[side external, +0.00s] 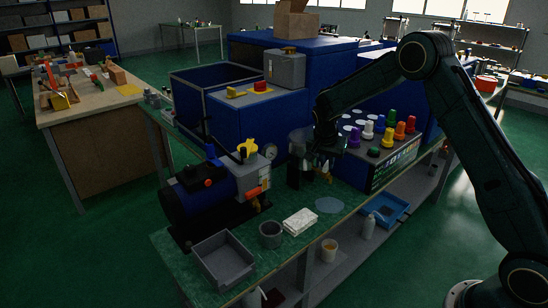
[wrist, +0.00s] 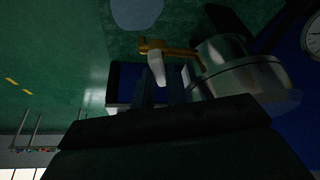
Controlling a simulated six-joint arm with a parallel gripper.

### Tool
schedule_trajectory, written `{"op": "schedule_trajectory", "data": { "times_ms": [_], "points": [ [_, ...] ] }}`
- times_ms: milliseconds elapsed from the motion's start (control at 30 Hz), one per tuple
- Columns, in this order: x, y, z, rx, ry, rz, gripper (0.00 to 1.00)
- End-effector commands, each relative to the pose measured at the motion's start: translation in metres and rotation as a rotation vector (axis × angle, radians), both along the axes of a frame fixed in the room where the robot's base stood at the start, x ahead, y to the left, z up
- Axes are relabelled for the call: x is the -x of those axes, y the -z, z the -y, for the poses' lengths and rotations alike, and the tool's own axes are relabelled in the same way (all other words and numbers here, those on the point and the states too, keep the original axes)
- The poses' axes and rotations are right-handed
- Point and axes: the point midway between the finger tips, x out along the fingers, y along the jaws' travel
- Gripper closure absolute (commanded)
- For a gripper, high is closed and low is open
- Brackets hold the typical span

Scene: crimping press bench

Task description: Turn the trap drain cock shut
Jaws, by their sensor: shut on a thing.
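The trap drain cock (wrist: 172,50) is a brass fitting on the lower end of a metal and clear trap body (wrist: 232,68) in the wrist view. Its pale lever (wrist: 156,66) points down the picture, toward my fingers. My gripper (wrist: 160,80) is shut on this lever, with one dark finger on each side. In the side external view my gripper (side external: 325,160) is low beside the trap, in front of the blue press. The cock is small and dark there, and the lever is largely hidden by the fingers.
A round gauge (side external: 270,152) is left of the trap, beside the blue motor unit (side external: 200,198). A panel of coloured knobs (side external: 385,150) is close on the right.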

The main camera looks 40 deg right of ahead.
Motion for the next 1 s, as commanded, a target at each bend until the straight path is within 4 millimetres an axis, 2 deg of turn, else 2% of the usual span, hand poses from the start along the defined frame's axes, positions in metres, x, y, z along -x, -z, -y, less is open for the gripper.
{"op": "schedule_trajectory", "data": {
  "times_ms": [67, 100, 200, 667, 833, 1000],
  "points": [
    [0.000, 0.001, 0.000, 0.000, -0.001, -0.002, 1.00],
    [0.000, 0.001, 0.000, -0.001, -0.002, -0.001, 0.83],
    [0.000, 0.001, 0.000, -0.001, -0.002, -0.001, 0.65],
    [0.001, -0.005, -0.002, 0.000, -0.002, 0.000, 0.65],
    [0.002, -0.018, -0.007, 0.000, -0.004, 0.002, 0.65],
    [0.006, -0.041, -0.016, 0.001, -0.003, 0.003, 0.65]
  ]
}}
